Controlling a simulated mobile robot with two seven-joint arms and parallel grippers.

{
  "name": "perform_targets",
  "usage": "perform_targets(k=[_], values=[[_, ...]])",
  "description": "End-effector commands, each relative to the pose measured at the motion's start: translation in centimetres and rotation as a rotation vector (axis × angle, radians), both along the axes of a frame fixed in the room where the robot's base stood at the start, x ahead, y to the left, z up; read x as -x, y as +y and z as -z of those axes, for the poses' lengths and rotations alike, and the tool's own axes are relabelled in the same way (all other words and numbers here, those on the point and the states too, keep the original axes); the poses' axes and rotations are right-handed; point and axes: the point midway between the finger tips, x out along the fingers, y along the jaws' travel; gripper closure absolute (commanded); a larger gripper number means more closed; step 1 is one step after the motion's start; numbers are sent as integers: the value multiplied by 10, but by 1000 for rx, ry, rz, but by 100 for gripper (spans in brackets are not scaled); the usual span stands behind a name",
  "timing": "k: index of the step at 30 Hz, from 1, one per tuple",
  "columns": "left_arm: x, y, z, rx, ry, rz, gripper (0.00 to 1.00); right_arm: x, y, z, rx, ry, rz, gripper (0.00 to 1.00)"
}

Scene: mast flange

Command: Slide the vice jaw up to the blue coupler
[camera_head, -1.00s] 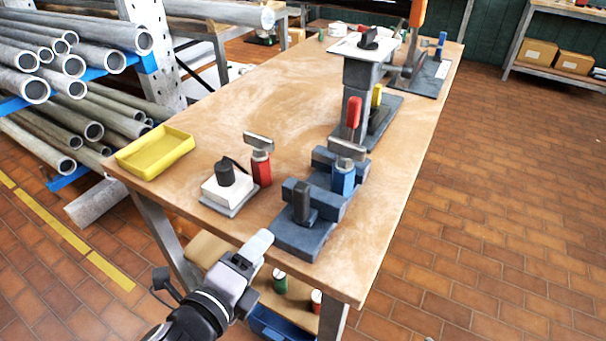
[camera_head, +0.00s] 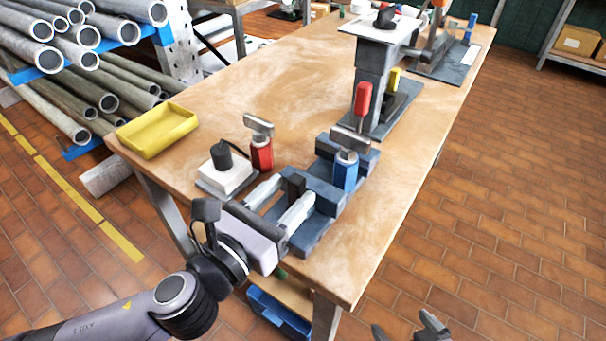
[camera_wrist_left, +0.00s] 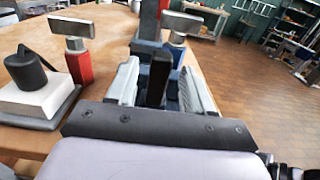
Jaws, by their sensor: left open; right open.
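The blue coupler (camera_head: 345,174), topped by a grey metal crosspiece, stands upright in the dark blue vice. It also shows behind the post in the left wrist view (camera_wrist_left: 160,67). The vice jaw (camera_head: 325,194) is the near blue block, with a black upright post (camera_head: 296,187) on its near side. My left gripper (camera_head: 294,190) is open, with one pale finger on each side of the post. The post stands between the fingers in the left wrist view (camera_wrist_left: 157,80); contact is unclear. My fingers partly hide the jaw. My right gripper (camera_head: 408,330) is open and empty at the bottom edge.
A red coupler (camera_head: 261,153) and a white block with a black knob (camera_head: 225,172) stand left of the vice. A yellow tray (camera_head: 157,131) lies at the table's left edge. A grey stand with red and yellow handles (camera_head: 372,95) is behind. The right table strip is bare.

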Motion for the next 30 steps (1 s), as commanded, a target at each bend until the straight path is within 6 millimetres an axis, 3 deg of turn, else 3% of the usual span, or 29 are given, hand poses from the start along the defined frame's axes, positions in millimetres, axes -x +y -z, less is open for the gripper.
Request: perform_targets(k=[9, 21, 26, 30], values=[[-33, -24, 0, 2, 1, -1, 49, 0, 1, -2, -4, 1, 3, 0], [-39, -28, 0, 3, 3, 0, 49, 0, 1, -2, -4, 1, 3, 0], [-39, -28, 0, 3, 3, 0, 94, 0, 1, -2, -4, 1, 3, 0], [-39, -28, 0, 3, 3, -1, 94, 0, 1, -3, -4, 1, 3, 0]])
